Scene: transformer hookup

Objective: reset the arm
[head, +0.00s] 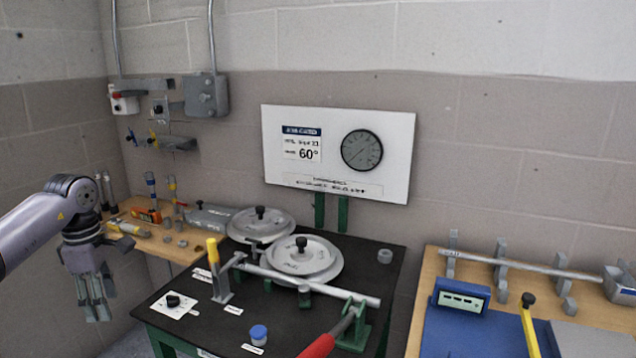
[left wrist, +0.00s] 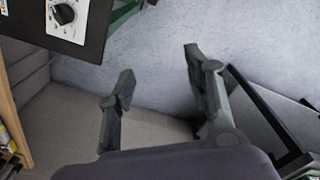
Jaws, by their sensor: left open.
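My left arm comes in from the left in the head view. Its gripper (head: 95,298) points down, in front of the wooden bench and left of the black table. In the left wrist view my left gripper (left wrist: 160,85) has its two fingers spread apart with nothing between them. Grey floor and the wall's foot show beyond the fingers. My right gripper is in neither view.
The black table (head: 190,334) holds two round metal discs (head: 305,258), a bar with a red handle (head: 318,346) and a dial plate (head: 174,304). A wooden bench (head: 150,243) with tools stands behind my left gripper. Another bench (head: 420,310) stands at right.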

